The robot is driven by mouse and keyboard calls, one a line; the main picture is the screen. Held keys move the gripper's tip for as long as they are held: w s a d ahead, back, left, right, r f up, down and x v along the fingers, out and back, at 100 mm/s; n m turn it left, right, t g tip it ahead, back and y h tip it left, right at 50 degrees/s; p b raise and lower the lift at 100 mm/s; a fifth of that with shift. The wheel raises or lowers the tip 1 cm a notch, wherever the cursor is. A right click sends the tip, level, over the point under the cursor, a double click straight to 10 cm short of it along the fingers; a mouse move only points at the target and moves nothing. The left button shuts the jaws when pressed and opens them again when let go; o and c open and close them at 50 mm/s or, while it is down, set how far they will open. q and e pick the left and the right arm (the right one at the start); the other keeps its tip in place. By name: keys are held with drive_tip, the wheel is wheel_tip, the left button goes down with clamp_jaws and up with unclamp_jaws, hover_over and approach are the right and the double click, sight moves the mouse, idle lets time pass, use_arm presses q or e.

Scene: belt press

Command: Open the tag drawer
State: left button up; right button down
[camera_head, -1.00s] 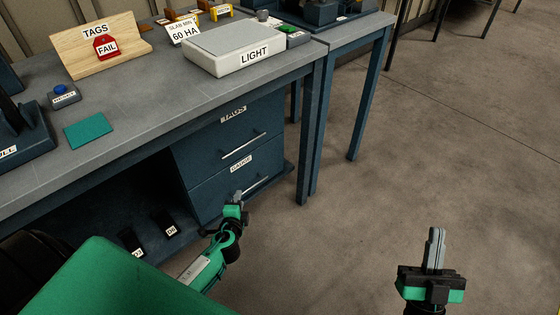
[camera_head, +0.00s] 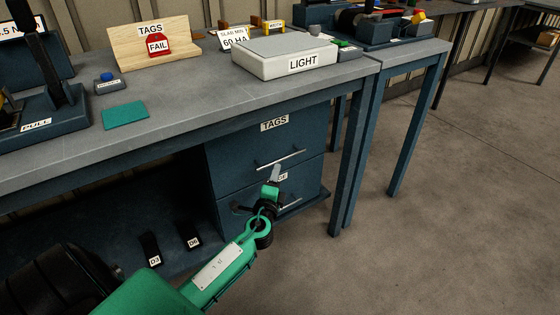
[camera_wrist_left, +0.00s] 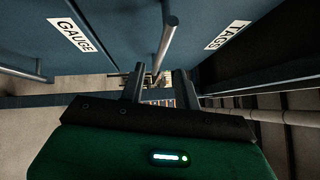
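The tag drawer (camera_head: 235,148) is the upper blue drawer under the bench, marked TAGS, and looks closed. Its silver bar handle (camera_head: 281,160) runs along the lower part of its front. My left gripper (camera_head: 275,173) is just below that handle and hides part of the gauge drawer's label. In the left wrist view the fingers (camera_wrist_left: 160,88) are apart, with a bar handle (camera_wrist_left: 166,48) running toward the gap between them. I cannot tell whether they touch it. My right gripper is out of view.
The gauge drawer (camera_head: 232,205) is directly below, with its own bar handle (camera_head: 290,204). The bench leg (camera_head: 348,160) stands to the right of the drawers. A light box (camera_head: 285,58) and tag board (camera_head: 125,48) sit on the bench. Floor to the right is clear.

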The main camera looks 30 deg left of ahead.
sight(280, 159)
use_arm(q)
drive_tip(key=x, duration=0.7)
clamp_jaws()
drive_tip(key=shift+f, duration=0.1)
